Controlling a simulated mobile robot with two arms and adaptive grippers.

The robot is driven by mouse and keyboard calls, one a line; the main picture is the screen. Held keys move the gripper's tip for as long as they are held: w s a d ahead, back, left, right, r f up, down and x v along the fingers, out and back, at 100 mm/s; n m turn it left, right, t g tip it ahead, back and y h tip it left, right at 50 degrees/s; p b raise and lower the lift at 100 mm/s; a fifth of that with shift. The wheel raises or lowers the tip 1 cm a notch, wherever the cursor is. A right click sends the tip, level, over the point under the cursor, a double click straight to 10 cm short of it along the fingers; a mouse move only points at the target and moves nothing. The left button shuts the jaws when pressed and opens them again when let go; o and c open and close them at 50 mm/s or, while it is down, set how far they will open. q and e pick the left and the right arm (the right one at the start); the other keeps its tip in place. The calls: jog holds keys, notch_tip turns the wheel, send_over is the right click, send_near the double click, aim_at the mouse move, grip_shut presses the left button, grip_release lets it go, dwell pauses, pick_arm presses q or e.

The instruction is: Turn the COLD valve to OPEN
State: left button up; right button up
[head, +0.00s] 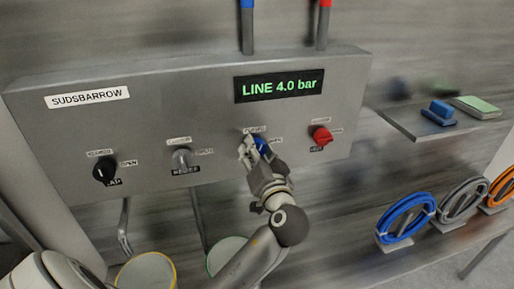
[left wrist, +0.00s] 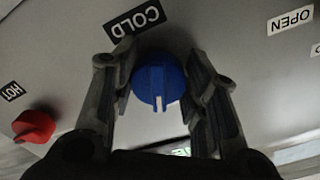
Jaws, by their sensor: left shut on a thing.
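The COLD valve is a blue round knob (head: 261,144) on the grey panel, mostly hidden by my gripper in the head view. In the left wrist view, which is upside down, the knob (left wrist: 158,82) shows with its white mark pointing down, away from the COLD label (left wrist: 135,22). My left gripper (head: 256,153) is at the knob, with one finger on each side of it, and is shut on it. Small labels sit above and to the right of the knob in the head view, too small to read surely. My right gripper is not in view.
The red HOT knob (head: 320,135) is close on the right, and a grey knob (head: 181,158) and a black knob (head: 105,170) are on the left. A display (head: 279,85) reads LINE 4.0 bar. Hose coils (head: 406,219) stand on a lower shelf at right.

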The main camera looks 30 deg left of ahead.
pick_arm(q)
jog(key=shift+s+r+m+p, duration=0.1)
jog(key=shift+r+m+p, duration=0.1)
jog(key=shift+m+p, duration=2.85)
jog(key=shift+r+m+p, duration=0.15)
jog(key=shift+m+p, duration=2.2)
jog(key=shift+m, duration=1.4)
jog(key=o, duration=1)
jog(key=shift+o, duration=0.2)
jog(key=v, duration=1.1)
jog(key=shift+s+d, duration=0.3)
